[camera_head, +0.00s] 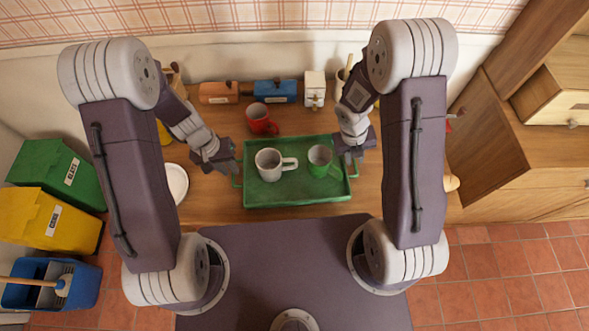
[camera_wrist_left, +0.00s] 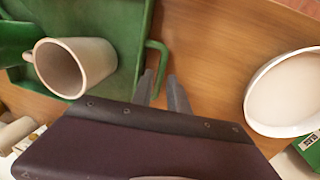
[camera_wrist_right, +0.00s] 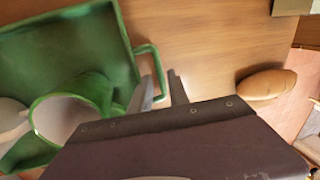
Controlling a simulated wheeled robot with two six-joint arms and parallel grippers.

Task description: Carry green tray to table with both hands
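The green tray (camera_head: 318,192) lies flat on the wooden table (camera_head: 215,200). A white mug (camera_head: 268,166) and a green mug (camera_head: 318,161) stand on it. My left gripper (camera_head: 231,166) is at the tray's left handle; in the left wrist view its fingers are apart, with the handle (camera_wrist_left: 163,55) reaching into the space near them. My right gripper (camera_head: 352,158) is at the right handle; in the right wrist view its fingers are apart, with that handle (camera_wrist_right: 155,55) seen between or just beyond them. I cannot tell whether either handle touches the fingers.
A red mug (camera_head: 261,119) stands behind the tray. A bread roll (camera_wrist_right: 266,84) lies to the right.

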